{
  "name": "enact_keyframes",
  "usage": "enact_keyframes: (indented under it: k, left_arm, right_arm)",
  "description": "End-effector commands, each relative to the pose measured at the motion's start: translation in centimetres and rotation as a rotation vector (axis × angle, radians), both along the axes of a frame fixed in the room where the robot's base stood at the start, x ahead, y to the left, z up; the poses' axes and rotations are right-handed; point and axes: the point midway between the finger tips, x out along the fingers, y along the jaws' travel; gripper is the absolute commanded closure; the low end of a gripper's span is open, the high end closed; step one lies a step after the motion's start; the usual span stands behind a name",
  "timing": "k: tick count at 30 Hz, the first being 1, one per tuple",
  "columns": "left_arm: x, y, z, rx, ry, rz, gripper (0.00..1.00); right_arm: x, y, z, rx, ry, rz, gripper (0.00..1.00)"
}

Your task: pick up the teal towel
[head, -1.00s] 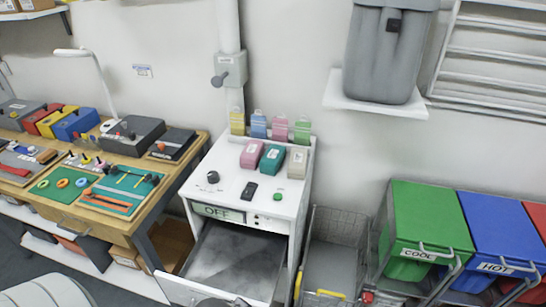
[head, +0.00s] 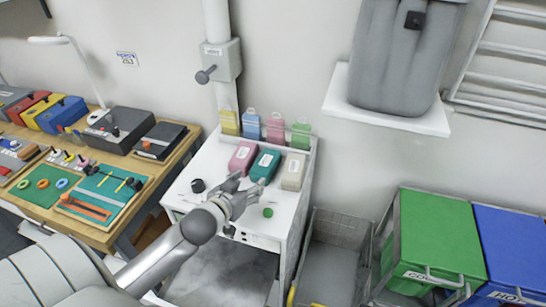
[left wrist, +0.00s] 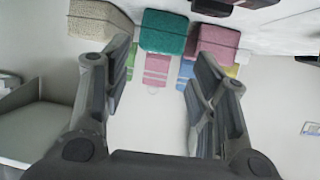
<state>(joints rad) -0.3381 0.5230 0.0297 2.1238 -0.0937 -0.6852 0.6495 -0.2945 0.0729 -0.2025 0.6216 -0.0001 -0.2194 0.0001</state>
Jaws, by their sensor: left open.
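The teal towel (head: 264,166) is a rolled or folded block with a white label. It lies on the white cabinet top between a pink towel (head: 242,157) and a beige towel (head: 292,172). My left gripper (head: 244,189) is open and empty over the cabinet top, just in front of the teal towel. In the left wrist view the teal towel (left wrist: 165,32) shows beyond the gap between the open fingers (left wrist: 163,55), with a gap still visible. My right gripper is not in view.
Coloured tags (head: 276,128) stand along the cabinet's back edge. A black knob (head: 198,185) and a green button (head: 268,212) are on its front part. A wire basket (head: 333,238) and a green bin (head: 437,235) stand to the right.

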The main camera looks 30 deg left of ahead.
Motion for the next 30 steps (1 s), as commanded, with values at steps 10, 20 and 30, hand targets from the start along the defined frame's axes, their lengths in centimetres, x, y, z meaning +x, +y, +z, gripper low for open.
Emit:
enact_keyframes:
  k: [10,20,30]
  left_arm:
    - [4.1,0.8,-1.2,-0.003,-0.013,-0.001,0.46]
    - [5.9,1.1,-1.8,-0.001,-0.011,-0.002,0.46]
    - [9.5,1.7,-3.1,-0.003,-0.011,-0.001,0.46]
  right_arm:
    - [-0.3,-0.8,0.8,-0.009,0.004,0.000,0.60]
    - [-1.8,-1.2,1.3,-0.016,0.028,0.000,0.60]
    - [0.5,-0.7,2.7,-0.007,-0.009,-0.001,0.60]
